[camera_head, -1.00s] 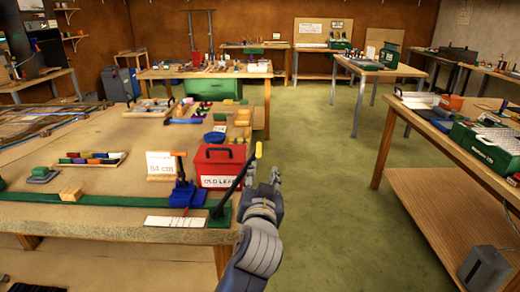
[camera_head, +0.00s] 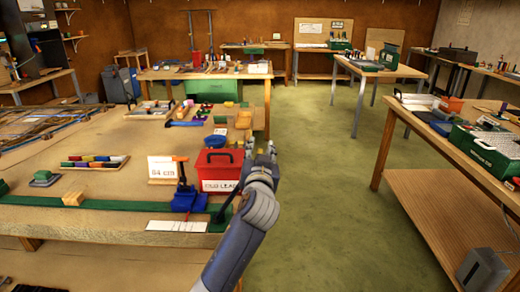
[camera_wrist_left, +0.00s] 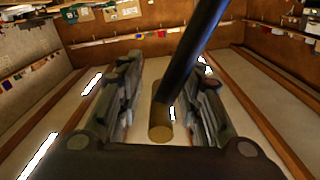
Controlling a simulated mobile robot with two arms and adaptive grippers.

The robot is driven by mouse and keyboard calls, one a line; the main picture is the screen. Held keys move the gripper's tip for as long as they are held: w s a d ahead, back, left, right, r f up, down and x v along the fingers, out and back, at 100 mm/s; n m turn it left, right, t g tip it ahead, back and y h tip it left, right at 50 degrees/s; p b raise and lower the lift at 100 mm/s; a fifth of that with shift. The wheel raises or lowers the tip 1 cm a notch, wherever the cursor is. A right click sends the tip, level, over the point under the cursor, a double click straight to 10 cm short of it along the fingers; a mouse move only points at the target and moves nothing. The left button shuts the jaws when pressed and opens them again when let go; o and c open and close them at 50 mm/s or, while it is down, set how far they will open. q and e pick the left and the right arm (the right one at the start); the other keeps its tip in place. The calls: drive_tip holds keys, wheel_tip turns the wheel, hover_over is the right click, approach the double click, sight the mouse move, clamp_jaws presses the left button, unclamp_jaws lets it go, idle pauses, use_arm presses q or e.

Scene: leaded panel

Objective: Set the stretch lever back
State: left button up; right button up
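The dark stretch lever (camera_head: 227,209) rises from the green strip (camera_head: 120,208) at the table's front right corner and leans right. Its upper part is hidden behind my left gripper (camera_head: 263,152) in the head view. In the left wrist view the lever (camera_wrist_left: 188,62) runs down between the two fingers, and its yellowish end (camera_wrist_left: 160,125) lies near the palm. The fingers of the left gripper (camera_wrist_left: 160,95) stand apart, with a gap on the left side of the lever; contact on the right side is unclear. My right gripper is not in view.
A red bin (camera_head: 217,166) stands just left of the gripper. A blue clamp-like tool (camera_head: 188,199) with an orange handle and a measurement card (camera_head: 161,167) stand further left. A white strip (camera_head: 176,225) lies in front. The floor right of the table is clear.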

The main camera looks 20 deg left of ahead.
use_arm(q)
clamp_jaws()
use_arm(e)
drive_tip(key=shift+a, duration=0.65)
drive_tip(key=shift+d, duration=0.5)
use_arm(q)
drive_tip(key=shift+a, duration=0.25)
